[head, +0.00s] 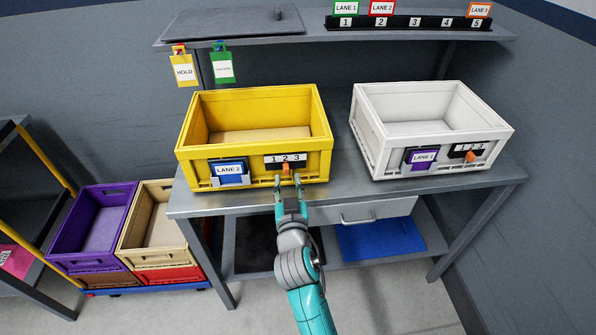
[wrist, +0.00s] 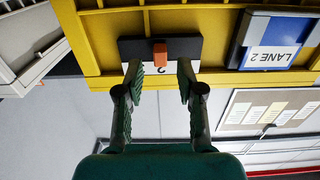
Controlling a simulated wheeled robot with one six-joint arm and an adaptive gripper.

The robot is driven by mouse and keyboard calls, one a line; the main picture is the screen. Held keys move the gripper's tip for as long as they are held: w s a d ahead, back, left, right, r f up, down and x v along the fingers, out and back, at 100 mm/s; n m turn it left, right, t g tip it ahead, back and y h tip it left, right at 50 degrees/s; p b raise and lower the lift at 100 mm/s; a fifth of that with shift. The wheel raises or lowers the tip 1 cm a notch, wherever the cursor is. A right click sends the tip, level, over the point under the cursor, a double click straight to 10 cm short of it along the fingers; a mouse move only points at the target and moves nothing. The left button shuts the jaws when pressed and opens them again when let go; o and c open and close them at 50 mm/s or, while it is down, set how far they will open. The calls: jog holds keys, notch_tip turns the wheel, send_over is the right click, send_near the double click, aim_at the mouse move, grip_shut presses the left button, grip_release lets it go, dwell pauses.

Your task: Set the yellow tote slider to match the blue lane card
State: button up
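The yellow tote (head: 255,181) stands on the bench. Its front carries the blue lane card (head: 229,171), reading LANE 2, and a slider panel marked 1 2 3 (head: 286,158). The orange slider knob (head: 286,168) sits under the 2. In the wrist view, which is upside down, the knob (wrist: 160,52) is in line with the 2 and the blue card (wrist: 273,45) is at upper right. My gripper (head: 288,180) is open in front of the panel, also in the wrist view (wrist: 159,68), with its fingers spread to either side of the knob and apart from it.
A white tote (head: 385,160) with a purple LANE 1 card (head: 422,158) and its own orange slider (head: 470,156) stands at right. A shelf (head: 300,31) with numbered cards is behind. Purple (head: 80,262) and beige (head: 150,262) totes stand low at left.

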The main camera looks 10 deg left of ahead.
jog(key=shift+v, duration=1.85)
jog(key=shift+d+f, duration=0.1)
jog(key=s+d+f+g+h, duration=0.1)
jog(key=s+d+f, duration=0.6)
jog(key=s+d, duration=0.25)
jog(key=s+d+f+g, duration=0.1)
jog(key=s+d+f, duration=0.5)
jog(key=s+d, duration=0.3)
jog(key=s+d+r+m+h, duration=0.1)
jog(key=s+d+r, duration=0.1)
jog(key=s, duration=0.7)
jog(key=s+d+r+m+h, duration=0.1)
jog(key=s+d, duration=0.3)
jog(key=s, duration=0.5)
jog(key=s+d+r+m+h, duration=0.1)
jog(key=s+d+r, duration=0.2)
jog(key=s, duration=0.6)
jog(key=shift+d+g+h, duration=0.3)
jog(key=shift+d, duration=0.15)
